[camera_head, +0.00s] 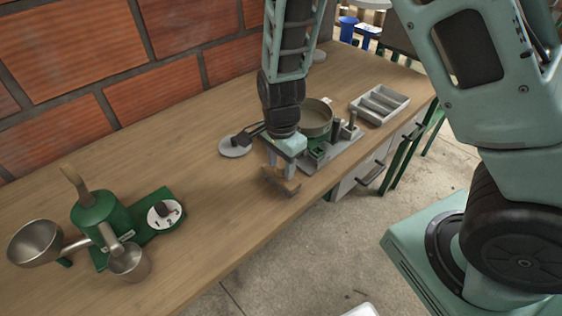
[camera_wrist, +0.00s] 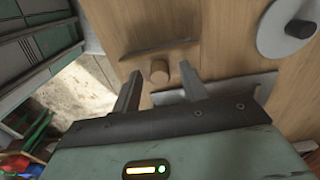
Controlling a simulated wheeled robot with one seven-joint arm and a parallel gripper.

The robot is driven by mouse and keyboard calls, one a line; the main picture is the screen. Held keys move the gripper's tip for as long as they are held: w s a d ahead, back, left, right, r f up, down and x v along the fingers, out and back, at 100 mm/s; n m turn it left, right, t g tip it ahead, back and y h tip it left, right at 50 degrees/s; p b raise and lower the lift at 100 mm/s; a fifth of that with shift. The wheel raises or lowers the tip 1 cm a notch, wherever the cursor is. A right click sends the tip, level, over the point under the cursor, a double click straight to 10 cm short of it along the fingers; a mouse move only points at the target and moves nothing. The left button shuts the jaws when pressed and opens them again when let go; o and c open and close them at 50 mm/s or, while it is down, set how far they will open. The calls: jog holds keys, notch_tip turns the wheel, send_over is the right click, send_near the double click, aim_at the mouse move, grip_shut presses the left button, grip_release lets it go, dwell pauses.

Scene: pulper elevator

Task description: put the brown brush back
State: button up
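The brown brush (camera_head: 281,182) is below my gripper (camera_head: 282,170), near the front edge of the wooden bench. In the wrist view the brush (camera_wrist: 158,48) shows as a long, flat wooden bar with a round handle knob (camera_wrist: 159,71). My gripper is open, with one finger on each side of the knob and a visible gap on both sides. The fingertips are close to the brush. How far the fingers reach down along the knob cannot be told.
A grey stand (camera_head: 345,150) with a round metal pan (camera_head: 316,117) stands just right of my gripper. A round grey disc (camera_head: 235,147) lies to its left. A divided tray (camera_head: 379,104) is farther right. A green pulper (camera_head: 105,225) stands at the left. The bench between is clear.

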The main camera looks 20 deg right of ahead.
aim_at(281, 165)
jog(key=shift+r, duration=0.1)
notch_tip(281, 165, up, 11)
jog(key=p, duration=0.1)
jog(key=s+a+r+n, duration=0.3)
jog(key=s+n, duration=0.7)
jog(key=n, duration=0.1)
jog(key=s+a+r+n, duration=0.3)
jog(key=s+r+n, duration=0.1)
jog(key=s+n, duration=0.6)
jog(key=shift+n+y, duration=0.3)
jog(key=shift+n, duration=0.3)
